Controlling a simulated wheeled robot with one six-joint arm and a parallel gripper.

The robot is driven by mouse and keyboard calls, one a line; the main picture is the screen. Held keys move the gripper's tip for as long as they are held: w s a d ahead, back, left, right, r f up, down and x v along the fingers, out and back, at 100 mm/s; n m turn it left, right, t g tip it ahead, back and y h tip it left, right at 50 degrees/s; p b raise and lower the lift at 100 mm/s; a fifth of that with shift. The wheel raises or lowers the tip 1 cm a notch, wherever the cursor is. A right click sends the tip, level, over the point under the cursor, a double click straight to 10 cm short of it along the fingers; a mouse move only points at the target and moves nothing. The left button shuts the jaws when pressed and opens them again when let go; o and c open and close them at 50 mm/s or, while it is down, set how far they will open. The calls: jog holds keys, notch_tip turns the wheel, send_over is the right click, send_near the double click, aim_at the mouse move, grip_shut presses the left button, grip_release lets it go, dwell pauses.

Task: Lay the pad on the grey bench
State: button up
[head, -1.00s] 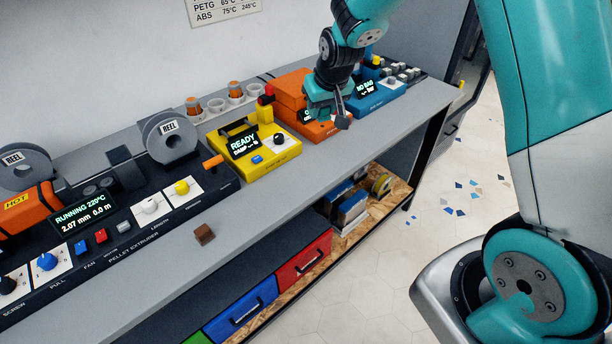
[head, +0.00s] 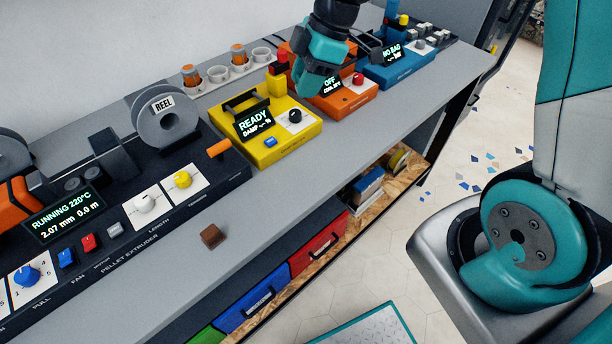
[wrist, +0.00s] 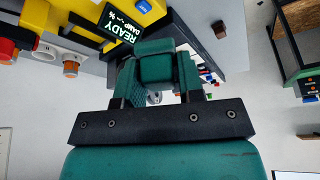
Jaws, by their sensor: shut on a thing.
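My gripper (head: 322,62) is above the back part of the grey bench (head: 330,150), over the orange device. In the wrist view my gripper (wrist: 157,78) has its fingers closed on a dark green block (wrist: 155,66), which I take to be the pad. The pad's edges blend with the green fingers, and I cannot make it out in the head view. The gripper appears raised clear of the bench top.
The yellow dryer (head: 275,145), orange device (head: 345,100), blue device (head: 400,65) and pellet extruder (head: 130,205) line the bench. A small brown block (head: 212,236) lies near the front edge. The front strip right of it is bare. Drawers (head: 318,245) and a shelf sit below.

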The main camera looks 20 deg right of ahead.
aim_at(302, 176)
jog(key=s+f+n, duration=0.1)
jog(key=f, duration=0.5)
jog(key=s+a+f+n+g+p, duration=0.1)
jog(key=f+n, duration=0.1)
jog(key=f, duration=0.5)
jog(key=s+f+n+g, duration=0.1)
jog(key=f+n, duration=0.1)
jog(key=f, duration=0.4)
jog(key=shift+s+a+f, duration=0.15)
jog(key=shift+s+a, duration=0.15)
jog(key=shift+s, duration=0.05)
jog(key=shift+f, duration=0.15)
jog(key=o, duration=1)
jog(key=shift+c, duration=0.2)
